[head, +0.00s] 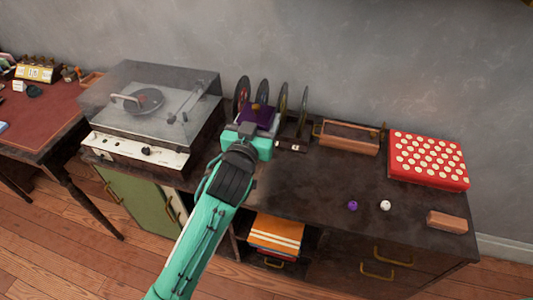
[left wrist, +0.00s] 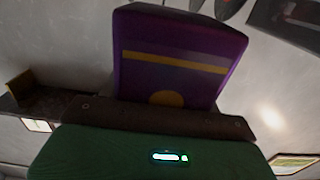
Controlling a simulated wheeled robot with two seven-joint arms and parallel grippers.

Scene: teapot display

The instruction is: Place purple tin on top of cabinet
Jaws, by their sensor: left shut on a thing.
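The purple tin (head: 262,117) is at the back of the cabinet top, in front of the disc stand. In the left wrist view the purple tin (left wrist: 180,50) fills the upper middle, with a yellow band and a yellow round mark. My left gripper (head: 252,132) is shut on the tin, and its fingers are mostly hidden by the gripper body in the head view. The cabinet (head: 310,190) has a dark wooden top. I cannot tell whether the tin touches it. My right gripper is not in view.
A record player (head: 150,110) stands left of the tin and a disc stand (head: 283,108) behind it. A wooden tray (head: 347,140), a red dotted box (head: 428,160), two small balls and a brown block (head: 447,222) are to the right. The middle of the top is clear.

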